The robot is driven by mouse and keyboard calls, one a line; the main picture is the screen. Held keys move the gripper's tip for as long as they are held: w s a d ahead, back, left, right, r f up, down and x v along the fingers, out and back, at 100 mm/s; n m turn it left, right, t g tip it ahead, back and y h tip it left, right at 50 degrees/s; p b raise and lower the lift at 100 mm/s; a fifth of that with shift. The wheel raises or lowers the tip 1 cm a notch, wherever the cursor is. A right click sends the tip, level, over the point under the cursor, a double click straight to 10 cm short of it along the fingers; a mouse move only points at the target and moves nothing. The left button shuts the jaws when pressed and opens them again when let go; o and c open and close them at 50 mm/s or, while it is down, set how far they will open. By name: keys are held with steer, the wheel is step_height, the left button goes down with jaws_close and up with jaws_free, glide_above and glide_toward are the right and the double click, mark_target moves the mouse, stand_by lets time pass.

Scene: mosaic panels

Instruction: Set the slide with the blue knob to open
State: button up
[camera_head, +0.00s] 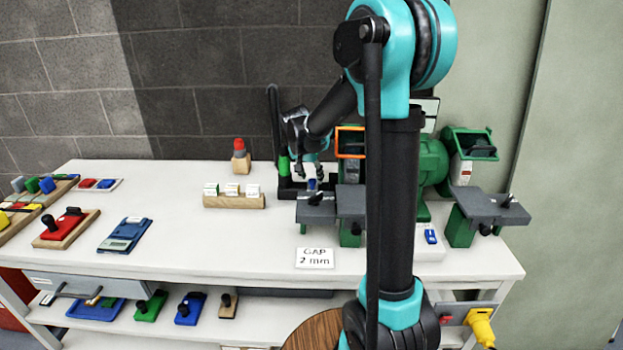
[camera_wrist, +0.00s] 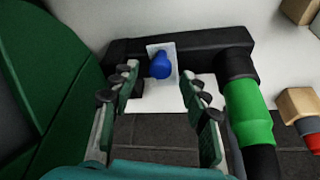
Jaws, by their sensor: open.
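The blue knob (camera_wrist: 160,65) sits on a small white plate (camera_wrist: 168,48) at the black base in the wrist view. In the head view a small blue spot, apparently this knob (camera_head: 312,185), shows behind the grinder's grey rest. My gripper (camera_wrist: 159,79) is open, with one finger on each side of the knob in the picture. I cannot tell whether the fingers touch it or are still above it. In the head view my gripper (camera_head: 314,165) is over the black base, partly hidden by my arm.
A green grinder (camera_head: 432,165) with grey rests (camera_head: 490,209) stands close on the right. A green-sleeved black post (camera_wrist: 248,112) rises beside the base. A wooden block with white tags (camera_head: 233,200) stands left. A "GAP 2 mm" card (camera_head: 315,258) lies in front.

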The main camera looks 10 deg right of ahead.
steer(key=shift+w+d+f, duration=0.15)
steer(key=shift+w+f, duration=0.05)
steer(key=shift+f, duration=0.45)
steer(key=shift+c, duration=0.2)
jaws_close()
